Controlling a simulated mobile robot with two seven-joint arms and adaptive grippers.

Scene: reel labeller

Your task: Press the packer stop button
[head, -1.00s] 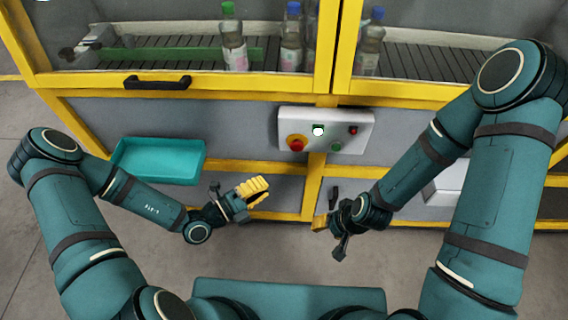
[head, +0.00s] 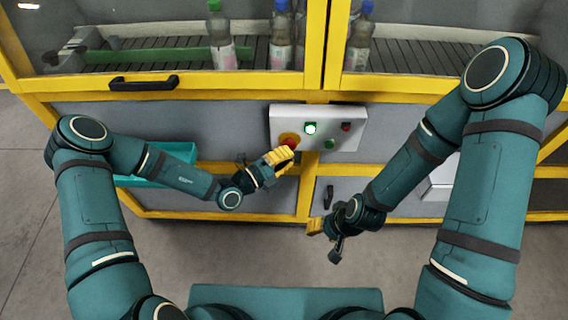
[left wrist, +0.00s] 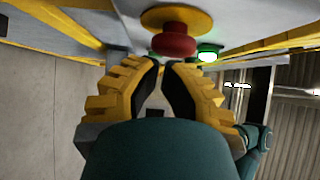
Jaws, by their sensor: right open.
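A white control panel (head: 350,112) is mounted on the front of the machine. At its left end is a red mushroom button (head: 292,142) on a yellow disc (head: 284,137), partly covered by my left gripper in the head view. My left gripper (head: 287,155) is shut, its fingertips at the button's lower edge. In the left wrist view the red button (left wrist: 174,41) and yellow disc (left wrist: 178,18) lie just beyond the fingertips (left wrist: 161,65); I cannot tell whether they touch. My right gripper (head: 322,238) is open and empty, low in front of the machine.
The panel also has a lit green-white button (head: 310,128), a small red one (head: 346,126) and a green one (head: 330,144). A teal tray (head: 150,170) is behind my left arm. Bottles (head: 221,45) stand on the conveyor behind glass. A black handle (head: 144,83) juts out.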

